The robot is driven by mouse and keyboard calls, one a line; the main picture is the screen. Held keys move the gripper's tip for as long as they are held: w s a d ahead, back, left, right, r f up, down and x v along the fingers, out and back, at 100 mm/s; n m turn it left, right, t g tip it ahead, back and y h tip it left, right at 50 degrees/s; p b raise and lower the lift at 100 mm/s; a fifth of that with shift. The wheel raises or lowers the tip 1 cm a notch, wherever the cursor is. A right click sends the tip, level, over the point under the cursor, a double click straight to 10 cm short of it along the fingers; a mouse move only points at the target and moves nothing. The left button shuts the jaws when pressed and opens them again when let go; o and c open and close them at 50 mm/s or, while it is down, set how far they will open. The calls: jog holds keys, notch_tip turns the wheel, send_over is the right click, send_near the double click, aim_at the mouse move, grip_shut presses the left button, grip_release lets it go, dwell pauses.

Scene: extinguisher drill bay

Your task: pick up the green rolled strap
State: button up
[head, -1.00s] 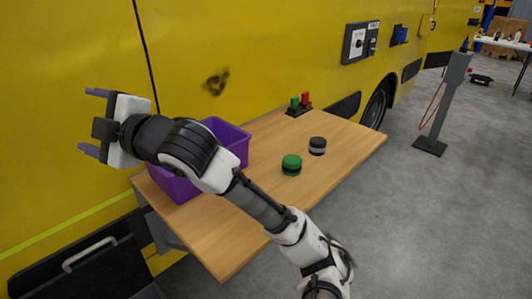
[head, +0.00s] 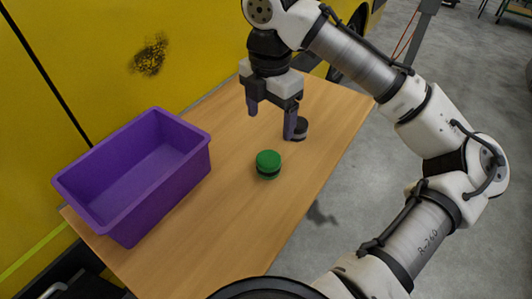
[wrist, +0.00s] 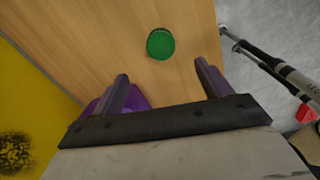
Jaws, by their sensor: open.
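The green rolled strap (head: 268,164) is a short round roll with a dark band, standing on the wooden table (head: 232,215) right of the purple bin. It also shows in the wrist view (wrist: 160,44), beyond the fingertips and roughly between their lines. My gripper (head: 270,124) points down over the table, behind the green strap in the head view. Its two fingers are spread and nothing is between them. A dark rolled strap (head: 300,129) with a grey band stands behind the right finger and is partly hidden by it.
An empty purple bin (head: 180,181) stands on the table's left part. The yellow vehicle side (head: 90,70) rises behind the table. The wood in front of and around the green strap is clear. Grey floor lies to the right.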

aim_at(269, 159)
notch_tip(269, 159, down, 13)
jog(key=shift+s+r+p, duration=0.1)
jog(key=shift+s+p, duration=0.05)
jog(key=shift+p, duration=0.35)
jog(key=c, duration=1.1)
jog(key=shift+c, duration=0.5)
